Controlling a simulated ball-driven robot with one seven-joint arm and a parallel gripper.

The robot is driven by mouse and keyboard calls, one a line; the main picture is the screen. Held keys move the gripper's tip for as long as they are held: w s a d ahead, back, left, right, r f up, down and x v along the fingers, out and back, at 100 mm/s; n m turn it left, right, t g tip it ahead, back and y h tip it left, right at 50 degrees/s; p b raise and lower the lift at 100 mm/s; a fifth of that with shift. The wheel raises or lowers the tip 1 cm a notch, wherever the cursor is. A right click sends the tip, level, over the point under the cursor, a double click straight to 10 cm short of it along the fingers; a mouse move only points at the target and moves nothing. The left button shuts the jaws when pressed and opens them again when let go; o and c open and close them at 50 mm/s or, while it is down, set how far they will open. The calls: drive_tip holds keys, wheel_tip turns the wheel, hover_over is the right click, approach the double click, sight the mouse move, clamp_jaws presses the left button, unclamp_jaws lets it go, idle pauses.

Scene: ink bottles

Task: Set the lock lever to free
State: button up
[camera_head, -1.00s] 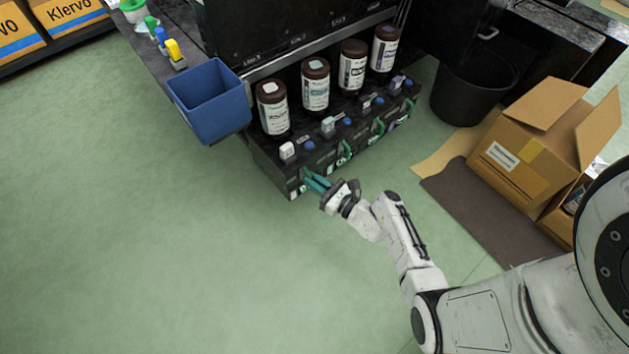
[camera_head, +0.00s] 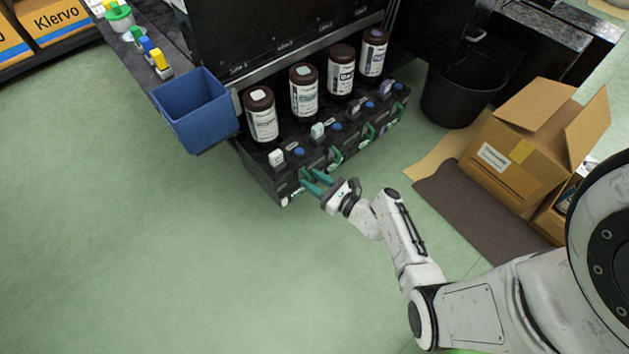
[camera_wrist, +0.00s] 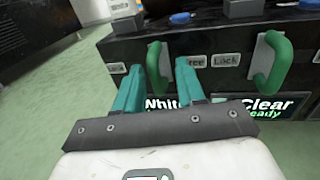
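My gripper (camera_wrist: 160,92) has two teal fingers spread apart, pointing at the front of a black ink unit; in the head view it is at the unit's near left end (camera_head: 315,184). A green lock lever (camera_wrist: 154,68) over the "White" display stands between the fingers, with a gap to each visible finger edge. Contact deeper down cannot be told. A partly hidden label (camera_wrist: 117,68) is left of this lever and a "Free" label (camera_wrist: 195,61) right of it.
A second green lever (camera_wrist: 272,60) hangs over the "Clear" display (camera_wrist: 263,107) to the right. Brown ink bottles (camera_head: 262,118) stand on the unit. A blue bin (camera_head: 195,112) hangs at the left; an open carton (camera_head: 515,150) sits right. The floor at the left is clear.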

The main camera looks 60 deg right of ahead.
drive_tip(key=s+p, duration=0.3)
drive_tip(key=s, duration=0.7)
drive_tip(key=shift+s+a, duration=0.4)
drive_tip(key=shift+a, duration=0.05)
